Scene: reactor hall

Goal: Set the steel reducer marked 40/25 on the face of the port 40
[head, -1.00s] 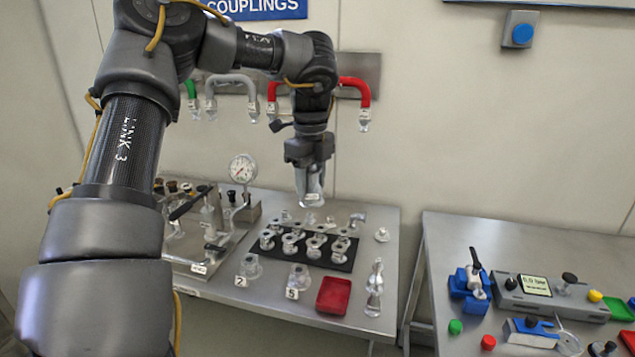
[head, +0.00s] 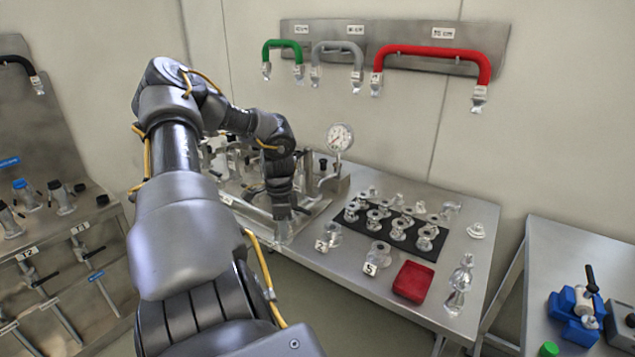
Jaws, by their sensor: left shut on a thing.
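My left arm reaches in from the left, and its gripper (head: 283,236) points down near the front edge of the steel table. It is shut on a small steel fitting, likely the reducer; the fitting is mostly hidden by the jaws, and its mark cannot be read. A steel rig plate (head: 312,222) with upright fittings lies at the table's left, partly behind my arm. I cannot tell which of its ports is the port 40. My right gripper is not in view.
A black mat (head: 428,241) holds several steel fittings. A red tray (head: 413,283) sits at the table's front. A gauge (head: 340,138) rises behind the rig. Green (head: 282,44), grey and red (head: 432,51) hoses hang on the wall. A second table (head: 590,240) stands right, beyond a gap.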

